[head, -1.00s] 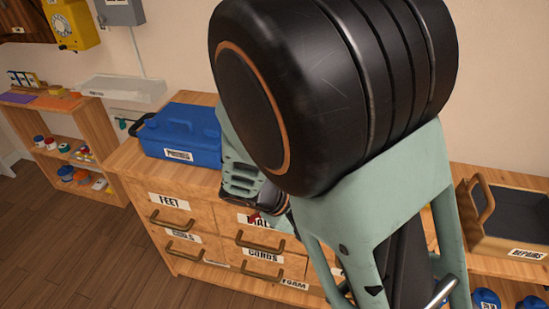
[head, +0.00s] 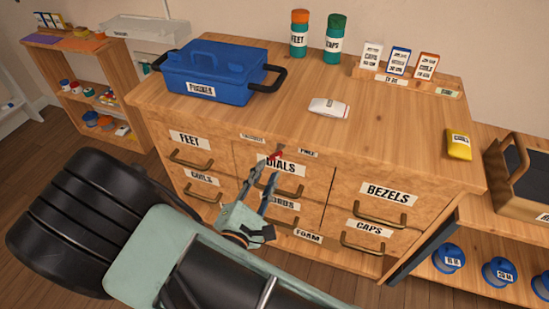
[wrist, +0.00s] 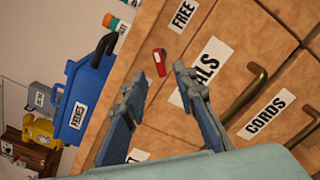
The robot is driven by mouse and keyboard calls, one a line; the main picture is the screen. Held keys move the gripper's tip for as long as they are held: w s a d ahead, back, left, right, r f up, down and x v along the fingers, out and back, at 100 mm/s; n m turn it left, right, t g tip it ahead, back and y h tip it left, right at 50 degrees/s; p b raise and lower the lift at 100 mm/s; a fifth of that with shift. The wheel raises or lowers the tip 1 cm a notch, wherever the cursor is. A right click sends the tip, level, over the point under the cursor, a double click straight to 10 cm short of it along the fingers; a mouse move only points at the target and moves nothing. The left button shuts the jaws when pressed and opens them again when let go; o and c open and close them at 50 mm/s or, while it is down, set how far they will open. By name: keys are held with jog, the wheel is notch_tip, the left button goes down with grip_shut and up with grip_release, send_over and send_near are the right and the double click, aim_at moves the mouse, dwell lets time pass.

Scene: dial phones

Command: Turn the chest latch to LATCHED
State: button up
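The chest latch (head: 276,154) is a small red lever on the front of the wooden chest (head: 390,155), above the DIALS label (head: 281,166). It lies between a small label (head: 252,138), too small to read, and the FREE label (head: 307,153). I cannot tell which label it points to. In the wrist view the latch (wrist: 159,62) shows just beyond my fingertips. My gripper (head: 264,172) is open and empty, just below and in front of the latch. The wrist view shows its two fingers (wrist: 158,80) spread apart, with no clear contact on the latch.
Drawer handles (head: 190,158) jut from the chest front around my gripper. On top stand a blue toolbox (head: 215,75), two bottles (head: 333,40), a card rack (head: 400,78) and a white packet (head: 328,107). A low shelf with blue spools (head: 448,258) is at right.

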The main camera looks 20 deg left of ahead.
aim_at(274, 159)
jog(key=w, duration=0.6)
jog(key=shift+w+d+b, duration=0.3)
jog(key=shift+w+b, duration=0.05)
grip_shut()
